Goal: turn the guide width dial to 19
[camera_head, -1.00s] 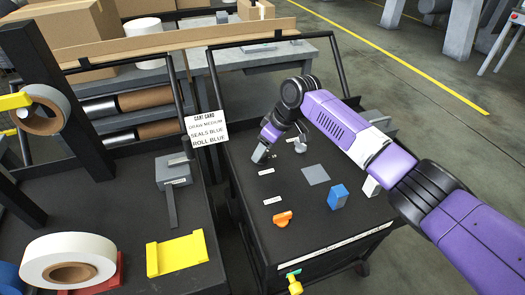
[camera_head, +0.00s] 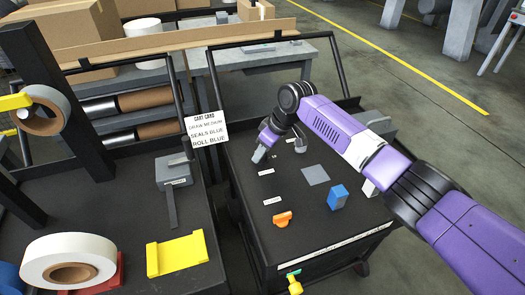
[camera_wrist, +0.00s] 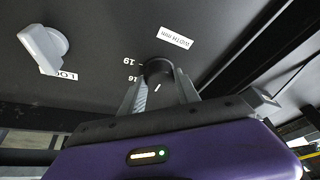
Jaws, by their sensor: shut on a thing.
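The guide width dial (camera_wrist: 158,68) is a dark round knob on the black panel in the wrist view. A "WIDTH mm" label (camera_wrist: 174,37) lies beside it. My gripper (camera_wrist: 160,84) is shut on the dial, with one grey finger on each side. A short white mark shows between the fingers; I cannot tell which number the dial points to. In the head view my gripper (camera_head: 260,155) is down at the cart's far left part and hides the dial.
A grey knob (camera_wrist: 42,45) with a partly hidden "LOC" label is left of the dial. On the cart top are an orange knob (camera_head: 283,218), a blue block (camera_head: 338,197) and a grey square (camera_head: 315,174). A card (camera_head: 206,129) hangs at the cart's left edge.

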